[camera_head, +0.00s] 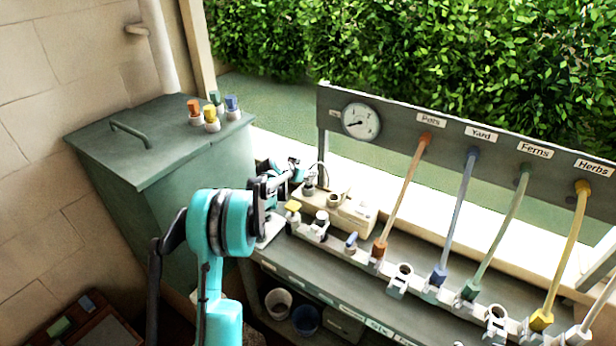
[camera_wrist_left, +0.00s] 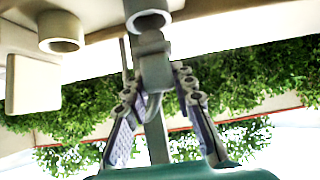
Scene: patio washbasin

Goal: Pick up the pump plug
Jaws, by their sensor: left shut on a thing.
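The pump plug (camera_wrist_left: 155,72) is a grey block with a stem and a thin curved cable, seen in the left wrist view. The fingers of my left gripper (camera_wrist_left: 157,92) close in on it from both sides, and the gripper is shut on it. In the head view my left gripper (camera_head: 289,174) is at the left end of the bench, beside a cream box (camera_head: 356,214). The plug is too small and too covered there to make out clearly. I cannot tell whether it is clear of its seat. My right gripper is not in view.
A grey-green cabinet (camera_head: 165,140) with several coloured caps on top stands to the left. Along the bench run fittings, including a blue-topped one (camera_head: 351,242), and several coloured hoses up to a labelled panel (camera_head: 390,125) with a round gauge (camera_head: 361,121).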

